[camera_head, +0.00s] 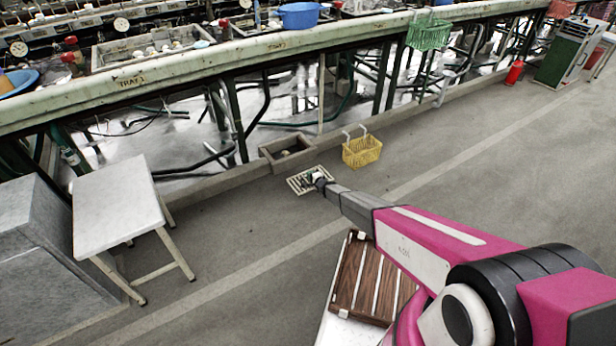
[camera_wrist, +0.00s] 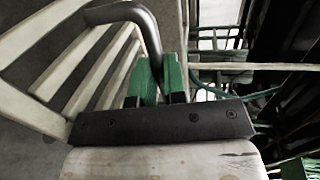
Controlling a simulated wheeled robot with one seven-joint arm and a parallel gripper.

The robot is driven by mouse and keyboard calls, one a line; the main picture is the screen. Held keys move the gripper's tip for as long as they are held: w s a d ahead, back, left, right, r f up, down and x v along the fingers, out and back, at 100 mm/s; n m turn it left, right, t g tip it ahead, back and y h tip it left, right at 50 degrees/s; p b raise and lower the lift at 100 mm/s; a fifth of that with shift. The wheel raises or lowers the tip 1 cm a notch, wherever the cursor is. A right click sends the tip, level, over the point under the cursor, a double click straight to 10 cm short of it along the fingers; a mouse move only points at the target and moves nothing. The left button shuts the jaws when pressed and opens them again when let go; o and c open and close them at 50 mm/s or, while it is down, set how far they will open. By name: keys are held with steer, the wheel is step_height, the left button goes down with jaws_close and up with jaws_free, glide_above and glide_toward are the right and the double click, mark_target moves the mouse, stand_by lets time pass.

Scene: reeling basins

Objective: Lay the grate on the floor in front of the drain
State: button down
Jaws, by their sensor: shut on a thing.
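The grate (camera_head: 299,184) is a small pale slatted panel in the head view, low over or on the floor just in front of the drain (camera_head: 270,158). I cannot tell whether it touches the floor. In the wrist view the grate's pale slats (camera_wrist: 62,75) fill the left side, slanted in the picture. A dark bent handle (camera_wrist: 125,12) runs over the slats to my gripper. My gripper (camera_head: 319,179), with green fingers in the wrist view (camera_wrist: 160,82), is shut on the grate at this handle. The drain is an open square box with a raised rim against the kerb.
A yellow basket (camera_head: 362,152) stands right of the drain. A pale stool (camera_head: 115,205) and a grey cabinet (camera_head: 35,255) stand at left. A slatted wooden rack (camera_head: 365,285) lies near my arm. The long basin bench (camera_head: 200,62) runs behind. The floor around the grate is clear.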

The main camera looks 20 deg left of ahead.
steer(key=shift+f, duration=1.75)
steer(key=shift+f, duration=0.15)
steer(key=c, duration=1.2)
jaws_free()
steer(key=shift+f, duration=0.1)
steer(key=shift+o, duration=0.2)
